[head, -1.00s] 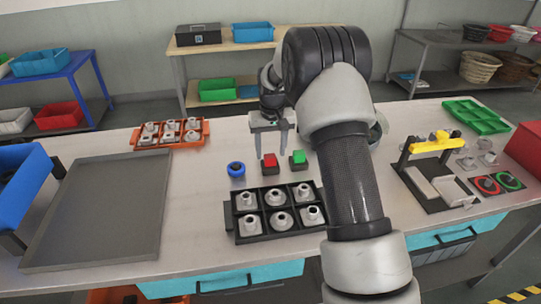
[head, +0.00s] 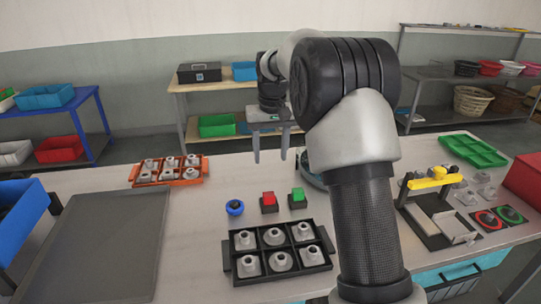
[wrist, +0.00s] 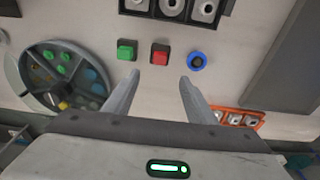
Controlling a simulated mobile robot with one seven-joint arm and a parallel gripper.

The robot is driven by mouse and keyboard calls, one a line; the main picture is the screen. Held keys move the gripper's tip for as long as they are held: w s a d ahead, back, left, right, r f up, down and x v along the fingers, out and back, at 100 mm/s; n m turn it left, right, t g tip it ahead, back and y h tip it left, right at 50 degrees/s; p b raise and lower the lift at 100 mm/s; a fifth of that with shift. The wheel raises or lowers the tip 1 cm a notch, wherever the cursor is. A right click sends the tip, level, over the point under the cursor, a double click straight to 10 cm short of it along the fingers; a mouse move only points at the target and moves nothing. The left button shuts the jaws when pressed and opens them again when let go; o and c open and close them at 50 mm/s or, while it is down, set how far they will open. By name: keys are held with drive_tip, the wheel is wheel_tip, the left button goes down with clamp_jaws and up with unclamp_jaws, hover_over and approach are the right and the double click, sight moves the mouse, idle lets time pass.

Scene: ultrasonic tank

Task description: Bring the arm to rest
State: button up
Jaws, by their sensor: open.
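My gripper (head: 270,155) is open and empty, with its two fingers pointing down above the back part of the table. In the wrist view my gripper (wrist: 160,85) shows both fingers spread apart with nothing between them. A red button (head: 269,202), a green button (head: 297,198) and a blue round knob (head: 235,207) sit on the table in front of it. My arm hides part of the table behind and to the right of the buttons.
A black tray (head: 326,240) of metal parts stands in front of the buttons. An orange tray (head: 135,181) is at back left, beside a grey flat panel (head: 105,250). A yellow-topped fixture (head: 430,182) and green tray (head: 470,150) are right. A round dish (wrist: 35,95) shows in the wrist view.

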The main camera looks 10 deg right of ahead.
drive_tip(key=s+r+t+p, duration=0.2)
drive_tip(key=s+r, duration=1.2)
drive_tip(key=s, duration=0.4)
drive_tip(key=s+f+t+p, duration=0.1)
drive_tip(key=s+f+t, duration=0.1)
drive_tip(key=s, duration=1.6)
drive_tip(key=shift+f, duration=0.4)
drive_tip(key=shift+d, duration=0.1)
